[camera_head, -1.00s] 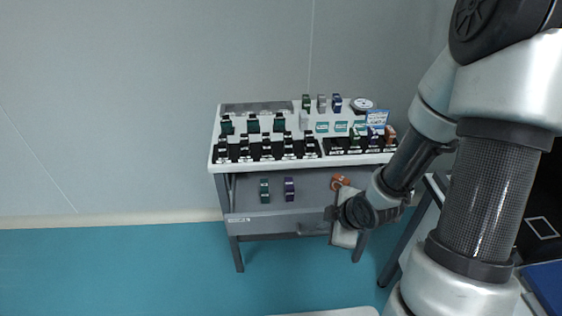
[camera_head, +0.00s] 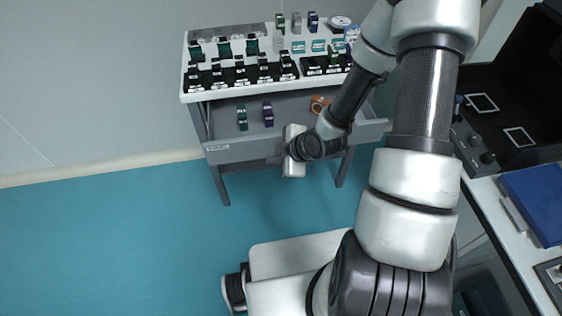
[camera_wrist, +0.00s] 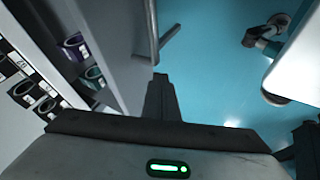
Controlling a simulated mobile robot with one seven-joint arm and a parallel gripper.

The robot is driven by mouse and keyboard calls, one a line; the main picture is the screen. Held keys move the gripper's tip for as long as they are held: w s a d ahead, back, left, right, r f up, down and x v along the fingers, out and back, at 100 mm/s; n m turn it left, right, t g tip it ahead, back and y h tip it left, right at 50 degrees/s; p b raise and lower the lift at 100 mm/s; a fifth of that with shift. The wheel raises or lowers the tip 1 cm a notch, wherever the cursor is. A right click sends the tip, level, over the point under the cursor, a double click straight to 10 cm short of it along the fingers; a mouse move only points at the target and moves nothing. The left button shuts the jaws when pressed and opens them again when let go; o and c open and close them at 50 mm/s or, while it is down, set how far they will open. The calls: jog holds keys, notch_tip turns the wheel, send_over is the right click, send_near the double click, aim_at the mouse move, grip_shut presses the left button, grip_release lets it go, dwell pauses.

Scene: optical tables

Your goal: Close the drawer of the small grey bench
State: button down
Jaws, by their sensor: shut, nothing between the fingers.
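The small grey bench has a white top (camera_head: 184,92) and stands against the wall. Its drawer (camera_head: 222,150) is pulled out, with its inside showing from above. A green item (camera_head: 242,117), a purple item (camera_head: 268,114) and an orange item (camera_head: 319,104) sit in it. My gripper (camera_head: 275,160) is shut and empty at the drawer front, near its middle, and partly hides the handle. In the wrist view the shut fingers (camera_wrist: 160,84) point toward the handle bar (camera_wrist: 152,35), just outside the drawer front (camera_wrist: 112,45). I cannot tell whether they touch.
Several small mounted parts stand in rows on the bench top. At the right is another table with a black enclosure (camera_head: 510,110) and a blue panel (camera_head: 535,195). The teal floor (camera_head: 120,240) to the left and in front of the bench is clear.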

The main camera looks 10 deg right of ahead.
jog(key=shift+w+r, duration=0.1)
jog(key=shift+w, duration=1.25)
